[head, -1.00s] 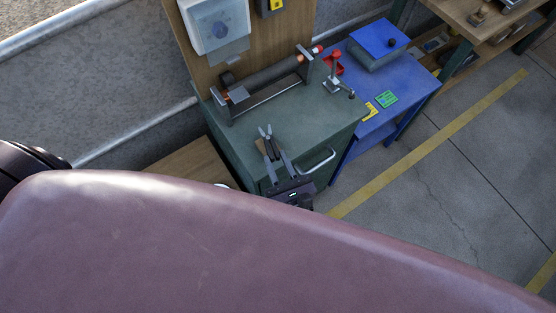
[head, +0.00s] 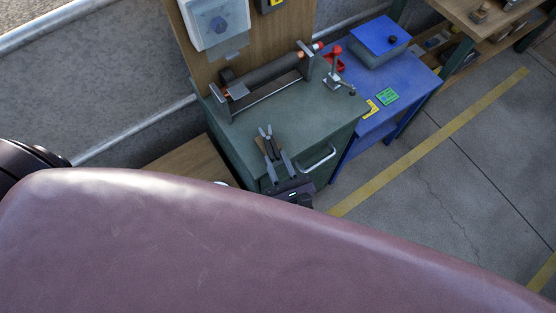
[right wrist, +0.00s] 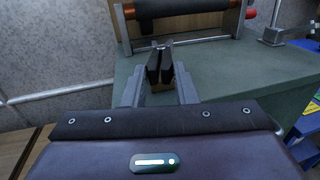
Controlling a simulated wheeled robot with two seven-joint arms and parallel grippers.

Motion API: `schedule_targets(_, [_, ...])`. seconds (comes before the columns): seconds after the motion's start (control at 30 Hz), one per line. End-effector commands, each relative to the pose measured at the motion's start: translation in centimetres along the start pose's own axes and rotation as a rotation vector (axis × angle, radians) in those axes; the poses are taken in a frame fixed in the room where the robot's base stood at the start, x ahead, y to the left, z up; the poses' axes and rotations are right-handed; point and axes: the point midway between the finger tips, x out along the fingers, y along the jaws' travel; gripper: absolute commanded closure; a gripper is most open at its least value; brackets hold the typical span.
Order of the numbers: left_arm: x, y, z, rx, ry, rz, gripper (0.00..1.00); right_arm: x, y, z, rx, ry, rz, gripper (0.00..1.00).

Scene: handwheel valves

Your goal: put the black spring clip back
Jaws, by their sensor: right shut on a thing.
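My right gripper (head: 273,156) is over the near edge of the green cabinet top, beside the drawer handle. Its fingers point away from me toward the roller stand. In the right wrist view the fingers (right wrist: 160,80) close on a dark piece with a pale metal tip, which looks like the black spring clip (right wrist: 160,64). The clip also shows in the head view (head: 267,141) as a narrow dark shape with two small prongs. A small brown block (head: 260,143) lies close by or under it; contact is unclear. My left gripper is out of view.
A roller on a stand (head: 268,77) fills the back of the green cabinet top (head: 300,118). A small metal stand (head: 335,75) is at its right. A blue table (head: 405,75) with a lidded blue box (head: 378,45) adjoins it. The middle of the green top is clear.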

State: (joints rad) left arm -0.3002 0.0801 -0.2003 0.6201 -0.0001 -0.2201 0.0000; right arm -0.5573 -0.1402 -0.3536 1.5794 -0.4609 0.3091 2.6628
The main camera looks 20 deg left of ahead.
Motion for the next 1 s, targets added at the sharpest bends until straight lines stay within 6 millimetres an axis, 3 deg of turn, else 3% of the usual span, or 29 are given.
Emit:
schedule_targets(0.57, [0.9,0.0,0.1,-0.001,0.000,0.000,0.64,0.0,0.0,-1.5,0.001,-0.001,0.000,0.83])
schedule_targets(0.6, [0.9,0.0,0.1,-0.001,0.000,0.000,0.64,0.0,0.0,-1.5,0.001,-0.002,0.000,0.73])
schedule_targets(0.8, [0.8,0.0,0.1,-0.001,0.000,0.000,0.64,0.0,0.0,-1.4,0.001,-0.002,0.000,0.49])
schedule_targets(1.0, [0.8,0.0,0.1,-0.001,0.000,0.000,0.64,0.0,0.0,-1.4,0.000,-0.001,0.000,0.49])
